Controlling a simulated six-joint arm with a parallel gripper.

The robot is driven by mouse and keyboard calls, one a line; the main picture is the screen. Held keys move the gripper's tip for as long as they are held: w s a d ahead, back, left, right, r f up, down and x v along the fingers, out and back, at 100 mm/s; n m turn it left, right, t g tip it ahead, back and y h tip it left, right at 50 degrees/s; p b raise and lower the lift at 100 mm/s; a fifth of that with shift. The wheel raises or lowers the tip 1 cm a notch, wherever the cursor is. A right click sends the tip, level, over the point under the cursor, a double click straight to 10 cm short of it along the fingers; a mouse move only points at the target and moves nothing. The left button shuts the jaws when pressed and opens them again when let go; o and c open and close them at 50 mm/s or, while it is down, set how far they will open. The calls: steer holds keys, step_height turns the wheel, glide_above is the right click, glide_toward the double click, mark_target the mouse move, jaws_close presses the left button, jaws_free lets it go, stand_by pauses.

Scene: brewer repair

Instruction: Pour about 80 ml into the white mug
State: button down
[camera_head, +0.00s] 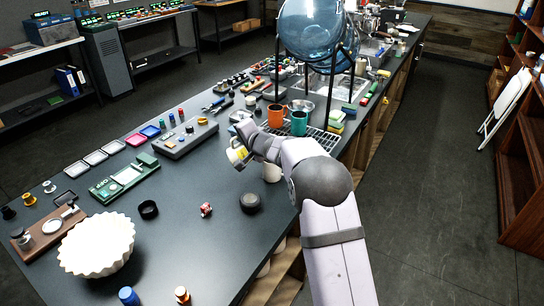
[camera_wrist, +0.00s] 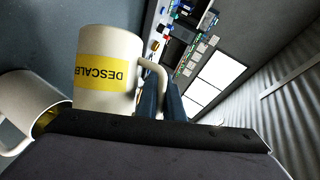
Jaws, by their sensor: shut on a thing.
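A cream mug with a yellow band reading "DESCALE", partly cut off, (camera_wrist: 108,45) is in my gripper (camera_wrist: 165,98); the jaws are shut on its handle. In the head view this labelled mug (camera_head: 238,157) looks tilted, held above the counter at my gripper (camera_head: 257,143). A plain white mug (camera_head: 272,172) stands on the counter just right of it, partly behind my arm. In the wrist view the white mug (camera_wrist: 32,97) is at the left edge, close to the labelled mug. Something yellow-brown shows inside it; I cannot tell how much.
Orange (camera_head: 277,115) and teal (camera_head: 299,123) mugs stand behind on a rack, under a large blue glass globe (camera_head: 311,30). A black round lid (camera_head: 250,202) and a small red-white item (camera_head: 206,209) lie in front. A white fluted bowl (camera_head: 97,244) is at front left.

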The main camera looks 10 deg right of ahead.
steer(key=shift+d+r+m+p, duration=0.3)
steer(key=shift+r+p, duration=0.15)
steer(key=shift+p, duration=0.65)
steer(key=shift+d, duration=0.15)
steer(key=f+b, duration=0.1)
steer(key=b, duration=0.1)
steer(key=a+f+n+b, duration=0.1)
steer(key=b, duration=0.2)
steer(key=shift+a+f, duration=0.15)
steer(key=shift+a, duration=0.1)
steer(key=shift+a+f+n+h+b, duration=0.2)
steer(key=shift+a+n+h+b, duration=0.1)
steer(key=shift+b, duration=0.45)
steer(key=shift+a+f+n+g+h+b, duration=0.15)
steer(key=shift+a+f+n+h+b, duration=0.25)
steer(key=shift+f+n+h+b, duration=0.4)
steer(key=shift+a+f+n+g+h+b, duration=0.15)
steer(key=shift+a+f+n+h+b, duration=0.3)
steer(key=shift+b, duration=0.65)
steer(key=shift+f, duration=0.25)
